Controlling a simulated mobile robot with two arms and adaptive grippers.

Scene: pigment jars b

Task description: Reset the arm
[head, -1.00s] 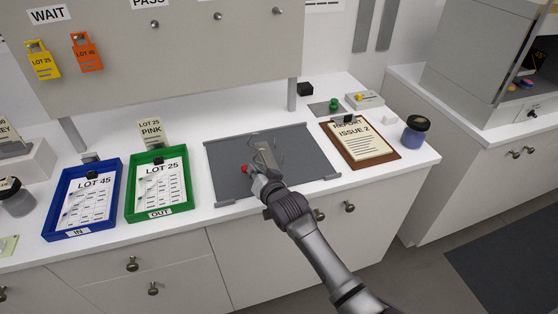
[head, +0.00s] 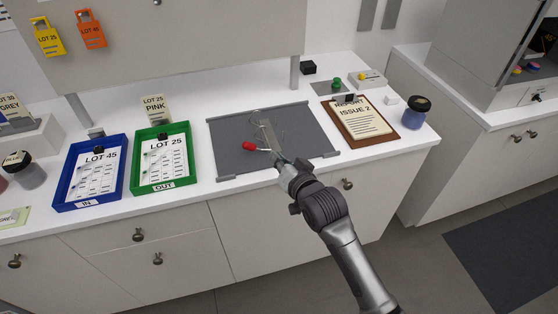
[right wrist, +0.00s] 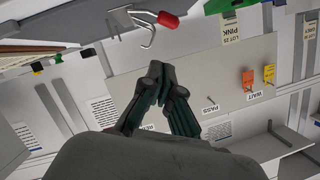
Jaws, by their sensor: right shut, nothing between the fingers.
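My right gripper (head: 282,162) is over the front edge of the grey mat (head: 225,163) in the head view. In the right wrist view its dark fingers (right wrist: 160,76) are together with nothing between them. A small metal stand with wire prongs (head: 268,132) is on the mat, just beyond the gripper. A red-ended tool (head: 248,146) is at the stand's left. The red end (right wrist: 167,19) and bent metal wire (right wrist: 143,28) also show in the right wrist view, apart from the fingers. My left gripper is not in view.
The blue tray (head: 64,201) and green tray (head: 136,185) stand left of the mat. A brown clipboard (head: 386,139) and a blue jar with a dark lid (head: 414,115) are to the right. The white counter's front edge (head: 210,191) runs under my arm.

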